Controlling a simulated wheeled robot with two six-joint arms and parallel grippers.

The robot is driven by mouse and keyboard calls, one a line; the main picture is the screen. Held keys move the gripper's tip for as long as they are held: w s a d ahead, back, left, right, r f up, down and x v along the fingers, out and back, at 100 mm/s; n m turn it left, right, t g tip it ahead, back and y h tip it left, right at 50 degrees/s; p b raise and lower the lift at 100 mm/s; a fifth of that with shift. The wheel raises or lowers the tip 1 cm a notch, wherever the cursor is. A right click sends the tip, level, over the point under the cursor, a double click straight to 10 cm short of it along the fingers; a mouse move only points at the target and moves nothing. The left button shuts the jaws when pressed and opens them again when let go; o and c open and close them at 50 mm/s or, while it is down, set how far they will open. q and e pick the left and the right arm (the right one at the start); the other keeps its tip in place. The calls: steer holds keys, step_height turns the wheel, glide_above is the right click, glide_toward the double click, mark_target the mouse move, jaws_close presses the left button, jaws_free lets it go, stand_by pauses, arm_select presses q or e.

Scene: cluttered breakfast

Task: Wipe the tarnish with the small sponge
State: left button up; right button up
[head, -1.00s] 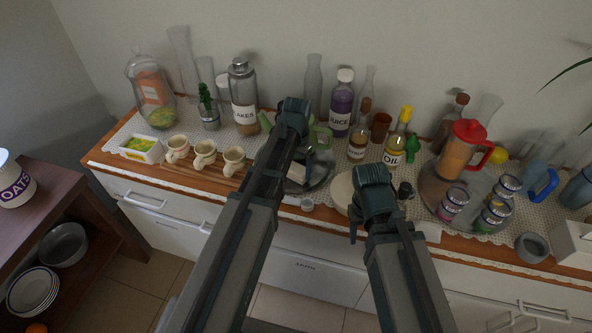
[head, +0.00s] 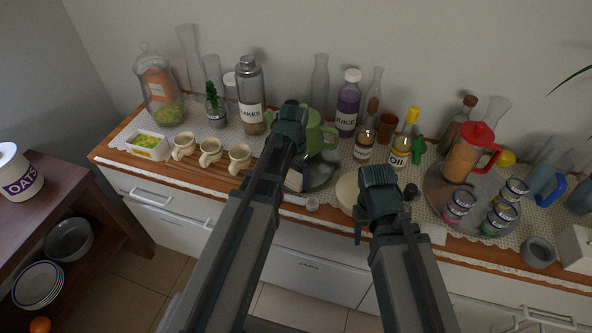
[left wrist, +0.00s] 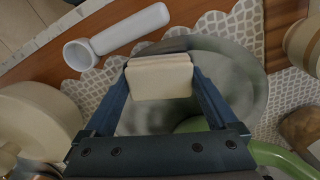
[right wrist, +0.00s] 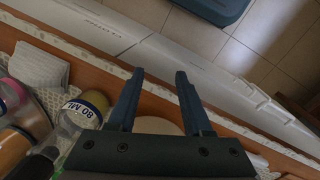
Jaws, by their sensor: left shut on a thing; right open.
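My left gripper (head: 292,125) is shut on the small sponge (left wrist: 160,78), a cream block across its fingertips (left wrist: 160,64). It holds the sponge over the front part of a round grey tray (left wrist: 248,75). The tray (head: 325,180) also shows in the head view, partly behind my left arm. Darker smudges, which look like tarnish, show on the tray. I cannot tell if the sponge touches it. My right gripper (right wrist: 160,75) is open and empty, near the counter's front edge by a cream round (head: 346,190).
A green pot (head: 318,135) stands at the tray's back; its handle is close to my left gripper. A white scoop (left wrist: 120,35) lies in front of the tray. Cream mugs (head: 210,150) stand left, bottles (head: 347,105) behind, and a red-lidded pitcher (head: 470,155) and jars right.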

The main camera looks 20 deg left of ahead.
arm_select(q)
steer(key=shift+s+a, duration=0.1)
steer(key=shift+a, duration=0.65)
steer(key=shift+w+a, duration=0.1)
steer(key=shift+w, duration=2.05)
steer(key=shift+s+a+f, duration=0.1)
steer(key=shift+a, duration=0.5)
steer(key=shift+s+a, duration=0.15)
steer(key=shift+s, duration=1.95)
